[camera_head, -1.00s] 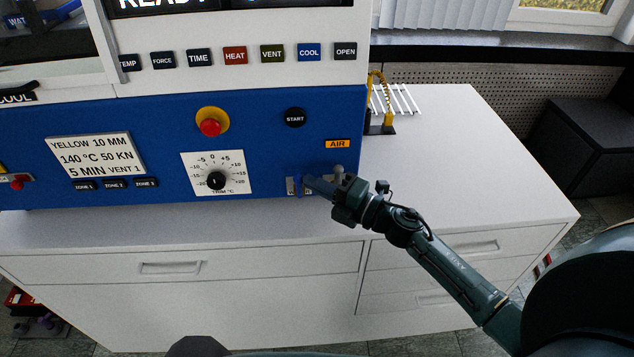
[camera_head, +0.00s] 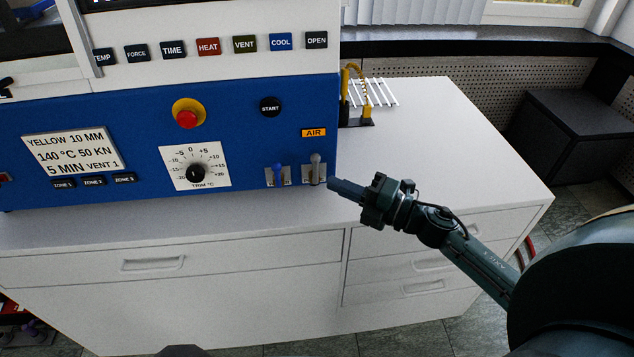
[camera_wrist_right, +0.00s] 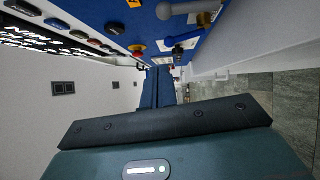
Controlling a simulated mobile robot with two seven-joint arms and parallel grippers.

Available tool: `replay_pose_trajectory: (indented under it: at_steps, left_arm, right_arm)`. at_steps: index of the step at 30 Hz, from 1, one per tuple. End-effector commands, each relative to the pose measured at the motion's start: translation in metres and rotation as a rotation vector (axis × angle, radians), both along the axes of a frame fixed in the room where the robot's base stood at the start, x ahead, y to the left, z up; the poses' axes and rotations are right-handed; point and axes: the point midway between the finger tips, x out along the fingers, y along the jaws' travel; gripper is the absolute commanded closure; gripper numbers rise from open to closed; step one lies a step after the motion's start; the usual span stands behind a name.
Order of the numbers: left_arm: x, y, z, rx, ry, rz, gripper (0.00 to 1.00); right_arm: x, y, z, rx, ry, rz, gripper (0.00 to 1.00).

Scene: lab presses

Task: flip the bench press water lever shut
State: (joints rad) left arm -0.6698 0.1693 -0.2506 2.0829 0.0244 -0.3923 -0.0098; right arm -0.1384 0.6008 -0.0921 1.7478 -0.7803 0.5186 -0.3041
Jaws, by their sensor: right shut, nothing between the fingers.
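The blue lever (camera_head: 278,173) is on a small plate low on the right of the press's blue front panel. A grey lever (camera_head: 316,165) stands to its right, under the orange AIR label (camera_head: 313,132). Both knobs appear upper in the head view; any word by the blue lever is too small to read. My right gripper (camera_head: 334,186) is shut and empty, just right of and below the grey lever, apart from the blue lever. The right wrist view shows its closed fingers (camera_wrist_right: 157,88), with the blue lever (camera_wrist_right: 183,40) and grey lever (camera_wrist_right: 182,8) above them. My left gripper is out of view.
The press panel also carries a red stop button (camera_head: 187,118), a START button (camera_head: 270,106) and a trim dial (camera_head: 196,173). A yellow-and-black fixture (camera_head: 357,95) and a white rack (camera_head: 375,92) stand behind the right side. The white counter (camera_head: 440,130) is clear on the right.

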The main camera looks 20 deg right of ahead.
Motion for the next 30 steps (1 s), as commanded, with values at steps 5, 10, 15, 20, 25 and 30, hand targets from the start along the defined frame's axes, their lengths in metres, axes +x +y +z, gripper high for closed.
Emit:
replay_pose_trajectory:
  at_steps: [5,10,15,20,25,30]
  left_arm:
    - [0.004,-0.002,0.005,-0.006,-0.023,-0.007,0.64]
    - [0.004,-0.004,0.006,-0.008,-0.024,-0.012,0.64]
    - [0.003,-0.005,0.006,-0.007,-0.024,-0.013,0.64]
    - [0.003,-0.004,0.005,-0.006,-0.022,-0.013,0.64]
    - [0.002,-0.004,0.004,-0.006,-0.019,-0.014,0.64]
    - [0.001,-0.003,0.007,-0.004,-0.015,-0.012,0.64]
  right_arm:
    - [-0.019,-0.015,0.001,-0.001,0.001,0.0,1.0]
    - [-0.024,-0.019,0.003,0.0,-0.001,0.001,1.0]
    - [-0.025,-0.02,0.003,0.0,-0.001,0.001,1.0]
    - [-0.024,-0.02,0.003,0.0,-0.001,0.0,1.0]
    - [-0.024,-0.019,0.003,0.001,0.0,0.0,1.0]
    - [-0.032,-0.01,-0.009,0.169,0.111,-0.084,1.0]
